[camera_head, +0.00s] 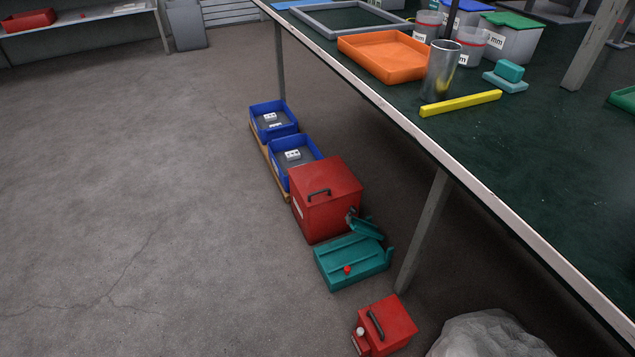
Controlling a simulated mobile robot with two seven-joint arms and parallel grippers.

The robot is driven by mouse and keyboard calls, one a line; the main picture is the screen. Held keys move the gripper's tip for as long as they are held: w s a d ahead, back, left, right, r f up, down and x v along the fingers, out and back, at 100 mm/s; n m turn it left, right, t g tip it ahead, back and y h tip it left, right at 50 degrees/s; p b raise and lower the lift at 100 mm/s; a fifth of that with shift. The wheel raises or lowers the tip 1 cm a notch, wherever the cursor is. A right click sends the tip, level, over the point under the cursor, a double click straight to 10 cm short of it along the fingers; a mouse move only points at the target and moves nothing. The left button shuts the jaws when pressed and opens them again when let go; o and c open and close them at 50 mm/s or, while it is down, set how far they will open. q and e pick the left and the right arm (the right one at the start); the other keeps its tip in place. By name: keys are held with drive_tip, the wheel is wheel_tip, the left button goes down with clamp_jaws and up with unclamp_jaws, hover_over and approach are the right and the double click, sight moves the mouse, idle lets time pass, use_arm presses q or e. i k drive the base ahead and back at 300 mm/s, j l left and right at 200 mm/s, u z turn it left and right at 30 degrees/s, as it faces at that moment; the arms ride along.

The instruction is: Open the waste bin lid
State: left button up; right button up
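I cannot tell for sure from looks which one is the waste bin. Neither of my grippers shows in the head view.
Two blue crates (273,127) stand behind the large red bin, and a teal device (350,262) sits in front. A bench leg (422,230) is close on the right. A pale crumpled bag (487,335) lies bottom right. The floor at left is clear.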

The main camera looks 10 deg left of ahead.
sight(319, 181)
drive_tip(key=i+j+z, duration=0.1)
drive_tip(key=i+j, duration=0.3)
drive_tip(key=j, duration=0.25)
drive_tip(key=i+j+z, duration=0.15)
drive_tip(key=i+j, duration=0.25)
drive_tip(key=j, duration=0.25)
drive_tip(key=i+l, duration=0.3)
drive_tip(key=i, duration=0.15)
drive_tip(key=z, duration=0.05)
